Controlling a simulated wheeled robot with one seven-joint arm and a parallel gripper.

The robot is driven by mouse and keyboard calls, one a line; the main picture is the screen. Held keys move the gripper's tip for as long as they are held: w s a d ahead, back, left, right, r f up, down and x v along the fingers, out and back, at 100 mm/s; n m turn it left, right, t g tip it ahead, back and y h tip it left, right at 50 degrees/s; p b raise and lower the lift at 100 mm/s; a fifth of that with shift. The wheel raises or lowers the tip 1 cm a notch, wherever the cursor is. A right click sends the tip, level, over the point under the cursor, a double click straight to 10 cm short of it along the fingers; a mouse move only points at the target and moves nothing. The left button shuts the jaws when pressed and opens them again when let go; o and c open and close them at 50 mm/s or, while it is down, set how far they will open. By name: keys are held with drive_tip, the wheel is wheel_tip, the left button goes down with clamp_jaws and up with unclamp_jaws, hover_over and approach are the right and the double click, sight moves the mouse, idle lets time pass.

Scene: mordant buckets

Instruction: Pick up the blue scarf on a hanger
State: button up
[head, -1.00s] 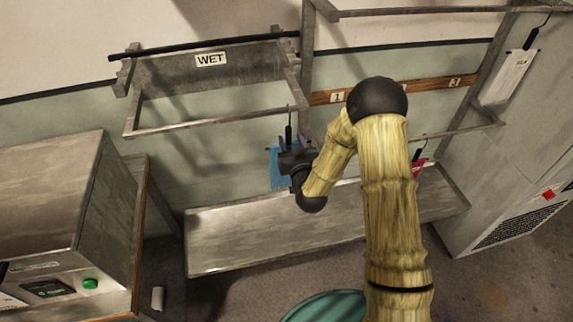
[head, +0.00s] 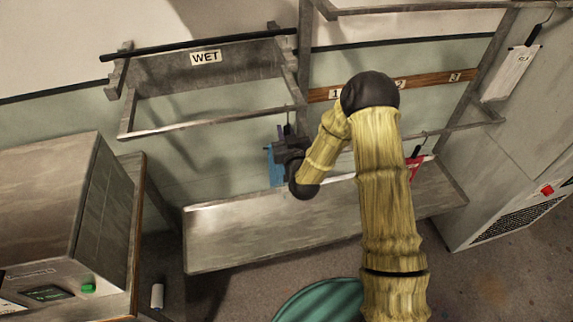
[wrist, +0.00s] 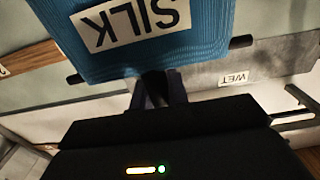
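The blue scarf (head: 275,168) hangs on a dark hanger below the front rail of the WET rack, partly hidden by my gripper in the head view. In the wrist view the scarf (wrist: 160,45) fills the top middle, with a white SILK label upside down. Black ends of the hanger bar (wrist: 240,42) stick out on both sides of it. My gripper (head: 284,143) is at the upper part of the scarf. In the wrist view its dark fingers (wrist: 157,85) stand on either side of a dark upright part of the hanger. Whether they press on it is too dark to tell.
A metal tray (head: 225,240) runs below the scarf. A red item (head: 415,168) hangs farther right, partly behind my arm. The WET rack (head: 200,128) is above left, a metal box machine (head: 45,195) at left, a grey cabinet (head: 520,130) at right. A green round container (head: 320,303) is in front.

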drive_tip(key=shift+a, duration=0.15)
clamp_jaws()
